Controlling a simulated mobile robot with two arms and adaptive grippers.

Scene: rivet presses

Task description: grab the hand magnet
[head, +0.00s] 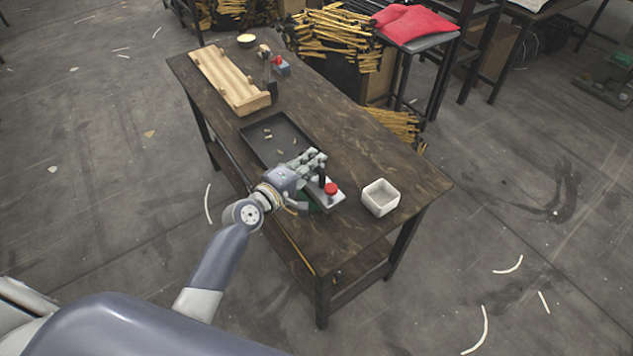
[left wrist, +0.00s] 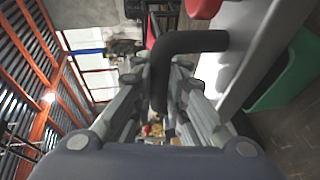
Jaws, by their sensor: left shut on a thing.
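The hand magnet (head: 327,199) is a pale grey bar with a black bent handle and a red knob on top. It is at the near edge of the dark wooden table (head: 362,150), just right of a black tray. My left gripper (head: 318,162) is shut on its black handle. In the left wrist view, the handle (left wrist: 190,42) passes between the fingers (left wrist: 160,100), with the grey body (left wrist: 243,45) and part of the red knob beside it. I cannot tell whether the magnet touches the table. My right gripper is in neither view.
The black tray (head: 258,130) holds several small brass pieces. A white square bowl (head: 381,198) stands right of the magnet. A green object (left wrist: 288,75) is close beside the magnet. A wooden rack (head: 228,78) and small press (head: 268,72) stand farther back.

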